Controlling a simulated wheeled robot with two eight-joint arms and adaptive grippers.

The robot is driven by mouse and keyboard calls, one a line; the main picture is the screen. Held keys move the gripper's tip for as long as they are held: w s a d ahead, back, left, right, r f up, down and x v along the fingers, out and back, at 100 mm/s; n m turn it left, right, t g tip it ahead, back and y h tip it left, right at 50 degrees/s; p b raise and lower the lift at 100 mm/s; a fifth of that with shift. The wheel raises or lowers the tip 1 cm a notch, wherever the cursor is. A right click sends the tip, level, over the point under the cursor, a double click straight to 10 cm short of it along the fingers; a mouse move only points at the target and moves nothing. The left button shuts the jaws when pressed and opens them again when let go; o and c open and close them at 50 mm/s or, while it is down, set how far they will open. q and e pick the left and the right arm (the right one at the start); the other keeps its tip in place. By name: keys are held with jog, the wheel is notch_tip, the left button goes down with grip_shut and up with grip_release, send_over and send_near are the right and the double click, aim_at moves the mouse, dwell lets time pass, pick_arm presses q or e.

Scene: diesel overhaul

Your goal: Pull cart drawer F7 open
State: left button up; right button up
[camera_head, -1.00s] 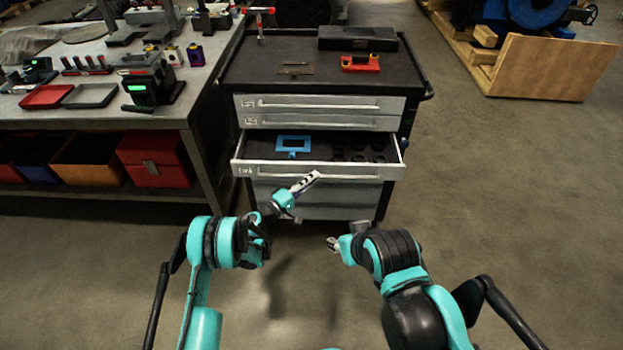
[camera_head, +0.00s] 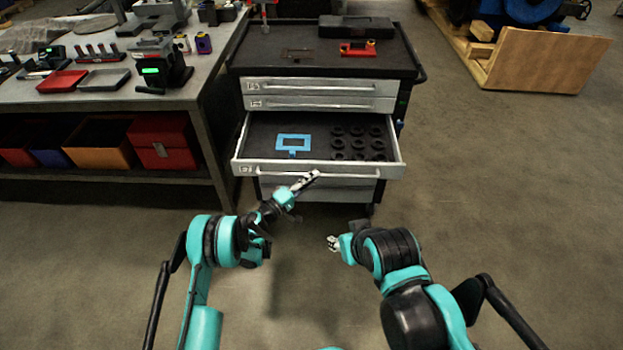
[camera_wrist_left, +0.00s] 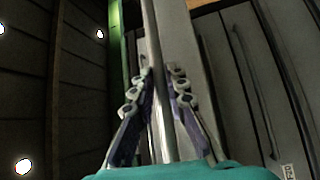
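The cart drawer (camera_head: 369,168) under the two shut top drawers is open, with its tray showing; its label is too small to read surely. Its long bar handle (camera_head: 270,174) runs across the front and shows in the left wrist view as a pale bar (camera_wrist_left: 152,35). My left gripper (camera_head: 312,176) is at the middle of this handle. In the left wrist view its two fingers (camera_wrist_left: 160,82) lie on either side of the bar, closed in around it. My right gripper (camera_head: 333,243) is low in front of the cart, away from it; its finger opening is too small to judge.
The drawer holds a blue frame (camera_head: 293,142) and several black rings (camera_head: 358,143). A workbench (camera_head: 100,101) with tools stands left of the cart. A wooden pallet crate (camera_head: 545,63) is at the back right. The floor right of the cart is clear.

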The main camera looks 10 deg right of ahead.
pick_arm(q)
jog(key=shift+o, duration=1.1)
jog(key=v, duration=0.7)
jog(key=shift+s+a, duration=0.2)
jog(key=shift+a, duration=0.05)
notch_tip(320, 180, up, 10)
jog(key=w+a+m+g+y, duration=0.1)
jog(key=a+m+y, duration=0.1)
jog(key=y, duration=0.1)
jog(key=s+a+r+y, duration=0.4)
jog(key=s+a+r, duration=0.2)
jog(key=r, duration=0.2)
jog(key=s+a+m+y, duration=0.1)
jog(key=s+a+y, duration=0.4)
jog(key=s+a, duration=0.6)
jog(key=s+a+r+m+g+y, duration=0.1)
jog(key=s+a+y, duration=0.4)
jog(key=s+a, duration=0.6)
jog(key=s, duration=0.5)
